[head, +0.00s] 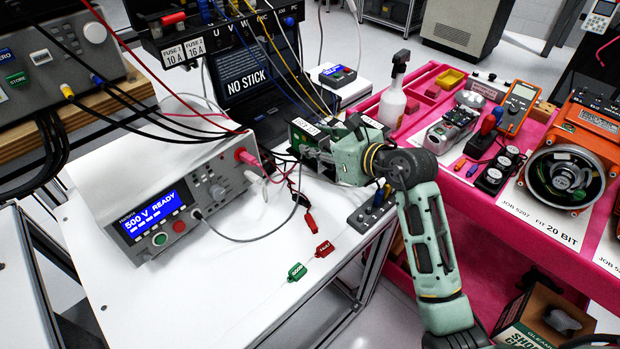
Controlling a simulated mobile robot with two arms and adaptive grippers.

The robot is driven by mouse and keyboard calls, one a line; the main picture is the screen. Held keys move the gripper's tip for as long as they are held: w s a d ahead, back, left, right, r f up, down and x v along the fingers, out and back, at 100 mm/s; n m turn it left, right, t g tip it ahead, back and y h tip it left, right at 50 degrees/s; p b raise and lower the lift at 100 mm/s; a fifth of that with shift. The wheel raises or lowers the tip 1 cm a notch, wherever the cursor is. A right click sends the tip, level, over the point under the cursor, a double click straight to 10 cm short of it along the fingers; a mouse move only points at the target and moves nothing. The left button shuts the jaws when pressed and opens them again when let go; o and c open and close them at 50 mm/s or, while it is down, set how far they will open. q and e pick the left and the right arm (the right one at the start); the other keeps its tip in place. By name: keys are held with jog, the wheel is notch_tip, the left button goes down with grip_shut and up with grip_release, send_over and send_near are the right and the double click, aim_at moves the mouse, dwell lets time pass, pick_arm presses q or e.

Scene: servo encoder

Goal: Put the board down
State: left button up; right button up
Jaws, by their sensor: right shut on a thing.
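My right gripper (318,152) reaches in from the lower right over the white table (235,290). It is shut on a green circuit board (303,136) with a white label, near the back right of the table. The gripper hides much of the board, and I cannot tell whether the board touches a surface. My left gripper is not in view.
A tester reading "500 V READY" (155,213) stands on the table with leads. Red (324,249) and green (297,271) tags lie in front. A dark laptop (250,85) is behind. A pink bench (480,200) holds motors, a meter and a spray bottle (393,100).

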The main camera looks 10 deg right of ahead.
notch_tip(320, 180, down, 9)
jog(key=shift+r, duration=0.1)
dwell(0.3)
jog(key=shift+f, duration=0.25)
jog(key=o, duration=1.1)
